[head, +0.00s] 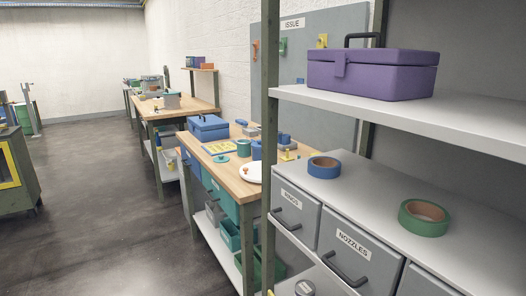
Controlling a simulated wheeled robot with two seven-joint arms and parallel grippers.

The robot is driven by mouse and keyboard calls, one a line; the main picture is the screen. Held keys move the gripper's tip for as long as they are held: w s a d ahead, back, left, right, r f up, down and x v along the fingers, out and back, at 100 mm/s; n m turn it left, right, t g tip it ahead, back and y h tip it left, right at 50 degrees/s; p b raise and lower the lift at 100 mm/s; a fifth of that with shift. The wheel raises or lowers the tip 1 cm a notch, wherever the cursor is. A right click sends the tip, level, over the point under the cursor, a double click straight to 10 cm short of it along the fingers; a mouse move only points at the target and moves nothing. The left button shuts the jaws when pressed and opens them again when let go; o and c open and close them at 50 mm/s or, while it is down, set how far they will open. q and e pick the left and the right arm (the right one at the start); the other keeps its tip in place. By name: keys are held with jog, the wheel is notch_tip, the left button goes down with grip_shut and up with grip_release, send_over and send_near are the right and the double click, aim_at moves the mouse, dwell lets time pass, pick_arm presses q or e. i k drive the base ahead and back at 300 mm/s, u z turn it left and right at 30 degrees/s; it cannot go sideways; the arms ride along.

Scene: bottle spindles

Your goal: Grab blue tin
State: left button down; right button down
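A blue lidded box with a handle on top (208,128) stands on the wooden workbench (228,182) in the middle of the head view. A small blue round container (256,150) stands on the same bench, to the right of a green one (243,148). I cannot tell which of these is the blue tin. Neither of my grippers is in view.
A grey shelf unit with a green post (269,120) stands close on the right. It holds a purple box (372,74), blue tape (324,167), green tape (423,217) and labelled drawers (345,250). A green cabinet (18,175) is at left. Dark floor (110,220) between is clear.

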aim_at(255, 153)
jog(key=u, duration=1.4)
jog(key=i, duration=2.75)
jog(key=z, duration=2.05)
